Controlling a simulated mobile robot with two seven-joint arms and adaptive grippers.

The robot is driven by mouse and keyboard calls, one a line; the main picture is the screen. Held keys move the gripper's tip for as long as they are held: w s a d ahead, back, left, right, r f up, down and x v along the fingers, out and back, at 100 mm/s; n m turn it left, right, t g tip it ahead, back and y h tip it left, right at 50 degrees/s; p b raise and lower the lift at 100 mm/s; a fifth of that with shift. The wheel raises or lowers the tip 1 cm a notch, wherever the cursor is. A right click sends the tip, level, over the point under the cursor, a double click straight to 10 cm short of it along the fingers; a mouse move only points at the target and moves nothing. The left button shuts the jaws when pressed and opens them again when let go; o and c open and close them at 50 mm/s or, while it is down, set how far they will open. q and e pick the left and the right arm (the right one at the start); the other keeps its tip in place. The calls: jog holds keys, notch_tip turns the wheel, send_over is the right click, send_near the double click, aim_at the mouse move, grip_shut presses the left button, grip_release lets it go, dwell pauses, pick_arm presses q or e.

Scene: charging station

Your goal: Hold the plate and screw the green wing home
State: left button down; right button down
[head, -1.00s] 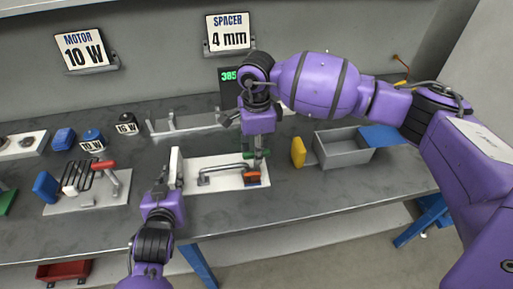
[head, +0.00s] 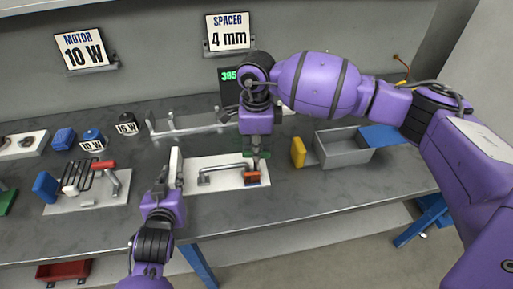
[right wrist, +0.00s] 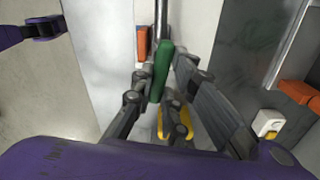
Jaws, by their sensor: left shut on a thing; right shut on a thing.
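The white plate (head: 221,183) lies on the bench with a grey bar handle (head: 215,173) and an orange block (head: 252,178) on it. My left gripper (head: 167,181) is shut on the plate's upright white end piece (head: 176,164). My right gripper (head: 257,150) points down over the plate's right end, shut on the green wing (head: 266,154). In the right wrist view the green wing (right wrist: 161,70) sits between the fingers, beside a metal rod (right wrist: 161,18). The wing's lower contact is hidden in the head view.
A yellow block (head: 298,152) and an open grey bin (head: 345,153) stand to the right. A grey rack (head: 185,127) is behind the plate. A second fixture with a red handle (head: 104,164) is at left. The front bench strip is clear.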

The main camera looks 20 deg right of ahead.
jog(key=m, duration=0.4)
jog(key=shift+m, duration=0.3)
jog(key=m, duration=0.4)
jog(key=shift+m, duration=0.3)
jog(key=m, duration=0.3)
jog(key=shift+m, duration=0.3)
jog(key=m, duration=0.4)
jog(key=shift+m, duration=0.3)
jog(key=m, duration=0.4)
jog(key=shift+m, duration=0.3)
jog(key=m, duration=0.3)
jog(key=shift+m, duration=0.3)
jog(key=m, duration=0.4)
jog(key=shift+m, duration=2.1)
